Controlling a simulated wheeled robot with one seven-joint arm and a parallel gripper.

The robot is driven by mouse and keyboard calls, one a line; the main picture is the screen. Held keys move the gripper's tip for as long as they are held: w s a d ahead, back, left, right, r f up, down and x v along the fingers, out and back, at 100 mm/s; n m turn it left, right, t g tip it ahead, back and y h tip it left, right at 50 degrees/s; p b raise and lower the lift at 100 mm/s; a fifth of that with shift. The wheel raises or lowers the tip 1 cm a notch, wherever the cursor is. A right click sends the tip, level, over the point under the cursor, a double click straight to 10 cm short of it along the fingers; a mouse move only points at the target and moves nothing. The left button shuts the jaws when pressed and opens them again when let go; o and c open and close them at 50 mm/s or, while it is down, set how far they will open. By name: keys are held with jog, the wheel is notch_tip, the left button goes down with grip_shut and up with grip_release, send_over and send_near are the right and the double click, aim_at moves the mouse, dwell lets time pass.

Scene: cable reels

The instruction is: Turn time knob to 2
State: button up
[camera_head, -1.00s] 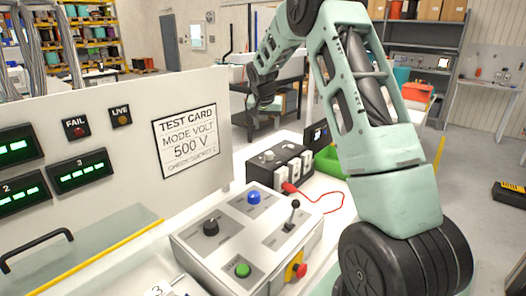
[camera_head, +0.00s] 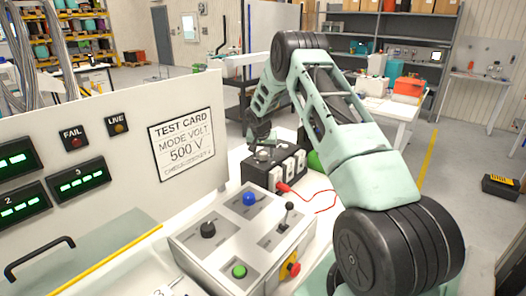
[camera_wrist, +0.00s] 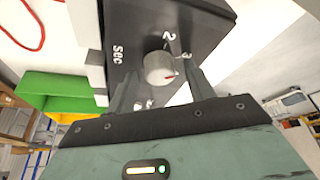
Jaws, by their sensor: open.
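The time knob (camera_wrist: 158,68) is a round light-grey knob on a black box (camera_head: 285,168), with "sec", "2" and "3" printed around it. Its red mark sits at the lower right in the wrist view, away from the "2" (camera_wrist: 168,37); the exact setting is hard to read. My gripper (camera_wrist: 163,78) is open, with one finger on either side of the knob; I cannot tell whether they touch it. In the head view my gripper (camera_head: 259,138) is just above the box, and the knob is partly hidden.
A grey control box (camera_head: 245,235) with a black knob, blue and green buttons, a lever and a red stop button stands in front. A red cable (camera_head: 322,198) runs from the black box. A green bin (camera_wrist: 65,95) stands beside it. The test card panel (camera_head: 110,140) is at left.

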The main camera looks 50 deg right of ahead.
jog(key=c, duration=1)
jog(key=shift+o, duration=0.2)
jog(key=shift+n, duration=0.3)
jog(key=n+y, duration=0.1)
jog(key=n, duration=0.1)
jog(key=n+t, duration=0.1)
jog(key=n, duration=0.2)
jog(key=shift+s+d+t+y, duration=0.15)
jog(key=shift+t+y, duration=0.15)
jog(key=shift+y, duration=0.1)
jog(key=n+y, duration=0.2)
jog(key=n, duration=0.4)
jog(key=shift+d+b, duration=0.15)
jog(key=shift+b, duration=0.25)
jog(key=o, duration=1)
jog(key=shift+c, duration=0.2)
